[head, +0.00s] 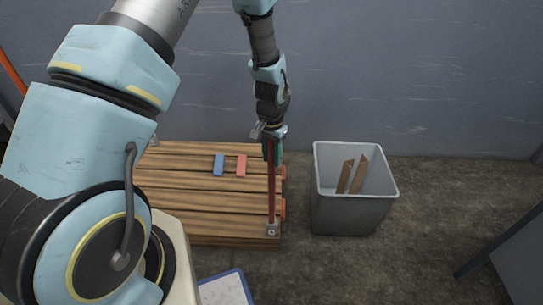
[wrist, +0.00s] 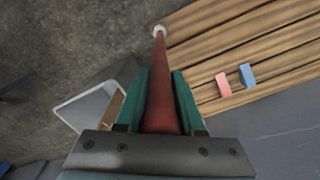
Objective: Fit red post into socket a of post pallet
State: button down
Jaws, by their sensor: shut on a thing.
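The red post (head: 271,190) stands about upright at the right edge of the wooden post pallet (head: 190,207). My gripper (head: 272,153) is shut on its upper part. The post's lower end meets a small grey socket (head: 272,230) at the pallet's near right corner; a mark on the socket is too small to read. In the wrist view the red post (wrist: 161,85) runs between both green fingers to the pale socket (wrist: 159,30). Its tip is hidden there, so I cannot tell whether it is inside or just above.
A blue block (head: 219,165) and a pink-red block (head: 241,166) lie on the pallet's far part. A grey bin (head: 345,212) with brown boards (head: 346,176) stands right of the pallet. A blue-edged white panel (head: 224,290) lies in front. A wall is behind.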

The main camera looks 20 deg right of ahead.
jog(key=shift+f, duration=0.35)
jog(key=shift+c, duration=2.2)
grip_release()
notch_tip(320, 180, up, 11)
jog(key=shift+f, duration=0.1)
